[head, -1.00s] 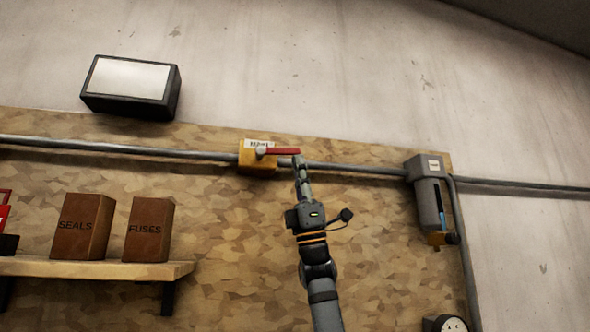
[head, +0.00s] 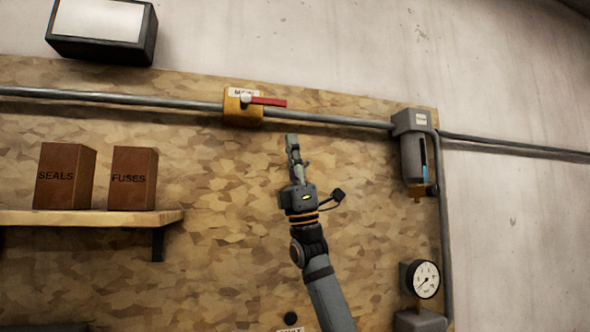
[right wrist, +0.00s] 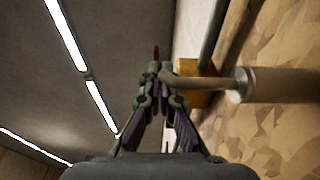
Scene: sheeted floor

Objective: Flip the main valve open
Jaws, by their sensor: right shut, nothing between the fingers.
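The main valve is a yellow block (head: 241,113) on the grey pipe, with a label partly covered above it. Its red lever (head: 268,101) points right, lying roughly along the pipe. My right gripper (head: 291,140) is shut and empty, pointing up, below and slightly right of the lever's tip, apart from it in the head view. In the right wrist view, the shut fingertips (right wrist: 160,70) hide most of the lever; a little red (right wrist: 156,52) shows just beyond them. The yellow block (right wrist: 205,72) is to their right. My left gripper is not in view.
A shelf (head: 90,217) at left holds a SEALS box (head: 66,177) and a FUSES box (head: 133,180). A grey filter unit (head: 412,155) and a gauge (head: 425,280) are at right. The board between shelf and filter is mostly clear around my arm.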

